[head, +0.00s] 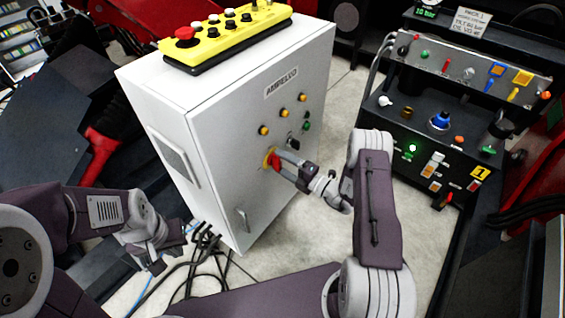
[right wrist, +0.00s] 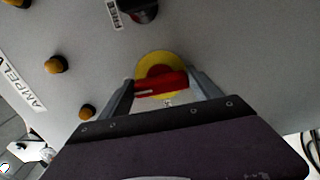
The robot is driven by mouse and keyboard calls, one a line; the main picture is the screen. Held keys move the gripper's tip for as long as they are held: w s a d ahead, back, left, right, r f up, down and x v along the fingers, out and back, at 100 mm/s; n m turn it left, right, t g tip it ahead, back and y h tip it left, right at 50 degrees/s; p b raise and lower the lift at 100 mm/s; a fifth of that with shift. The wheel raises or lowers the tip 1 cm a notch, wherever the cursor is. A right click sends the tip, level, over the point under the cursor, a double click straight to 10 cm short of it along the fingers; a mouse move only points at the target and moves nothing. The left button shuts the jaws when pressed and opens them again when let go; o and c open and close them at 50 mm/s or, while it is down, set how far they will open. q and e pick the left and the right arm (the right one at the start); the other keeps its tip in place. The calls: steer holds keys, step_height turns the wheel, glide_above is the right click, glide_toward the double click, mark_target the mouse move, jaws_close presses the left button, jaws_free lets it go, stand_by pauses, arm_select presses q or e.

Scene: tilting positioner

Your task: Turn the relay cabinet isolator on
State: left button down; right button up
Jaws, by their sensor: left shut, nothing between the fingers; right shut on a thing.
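The white relay cabinet (head: 215,128) stands in the middle of the head view, with an AMPELCO label on its front. Its isolator is a red handle on a yellow disc (head: 268,157), low on the front face. In the right wrist view the red handle (right wrist: 160,85) lies roughly across the picture on the yellow disc (right wrist: 157,62). My right gripper (head: 277,163) has its fingers on either side of the red handle and is shut on it. My left gripper (head: 178,238) is shut and empty, low at the left, in front of the cabinet's side.
Amber knobs (head: 283,112) and a black switch (head: 292,141) sit near the isolator. A yellow pendant (head: 225,35) with a red button lies on the cabinet top. A dark control panel (head: 440,130) stands at right. Black cables (head: 205,262) run along the floor.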

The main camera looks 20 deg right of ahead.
stand_by(0.3)
steer(key=o, duration=1.4)
steer(key=p+v, duration=0.2)
steer(key=v, duration=0.7)
